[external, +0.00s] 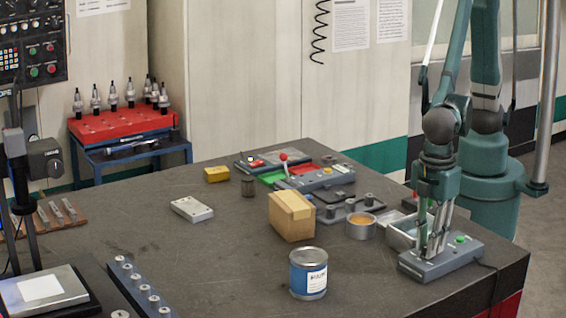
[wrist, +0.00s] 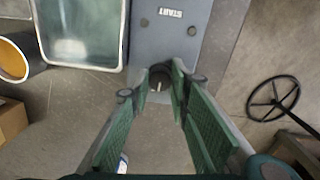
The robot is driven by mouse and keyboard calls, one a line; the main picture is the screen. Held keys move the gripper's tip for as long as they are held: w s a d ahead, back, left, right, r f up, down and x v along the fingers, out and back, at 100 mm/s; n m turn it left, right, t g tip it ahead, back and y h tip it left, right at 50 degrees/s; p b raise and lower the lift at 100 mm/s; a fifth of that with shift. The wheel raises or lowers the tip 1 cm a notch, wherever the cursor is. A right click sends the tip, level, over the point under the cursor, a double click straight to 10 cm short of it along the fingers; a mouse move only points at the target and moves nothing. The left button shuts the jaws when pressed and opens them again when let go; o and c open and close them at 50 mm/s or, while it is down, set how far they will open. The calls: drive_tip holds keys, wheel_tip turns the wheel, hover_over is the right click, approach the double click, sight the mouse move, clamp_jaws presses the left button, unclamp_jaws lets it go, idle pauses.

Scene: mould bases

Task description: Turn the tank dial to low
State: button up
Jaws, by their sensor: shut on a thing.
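The grey control box (external: 428,266) sits near the right edge of the table, with a green button on its top. My gripper (external: 431,251) points down onto the box's left part. In the wrist view the fingertips of my gripper (wrist: 162,80) are closed around the dark round dial (wrist: 158,86), which has a pale pointer line. The box (wrist: 172,40) also shows there, with a START label. The tank (wrist: 80,50) stands beside the box. The dial's low mark cannot be made out.
A blue-labelled can (external: 308,275) stands in front. A wooden block (external: 292,218) and a round tin (external: 360,229) lie left of the tank. A small panel with a red-knobbed lever (external: 305,181) is farther back. A cable runs off the box's right end.

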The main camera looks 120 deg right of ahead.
drive_tip(key=o, duration=0.9)
drive_tip(key=shift+r, duration=0.1)
drive_tip(key=shift+r, duration=5.95)
drive_tip(key=shift+d, duration=0.1)
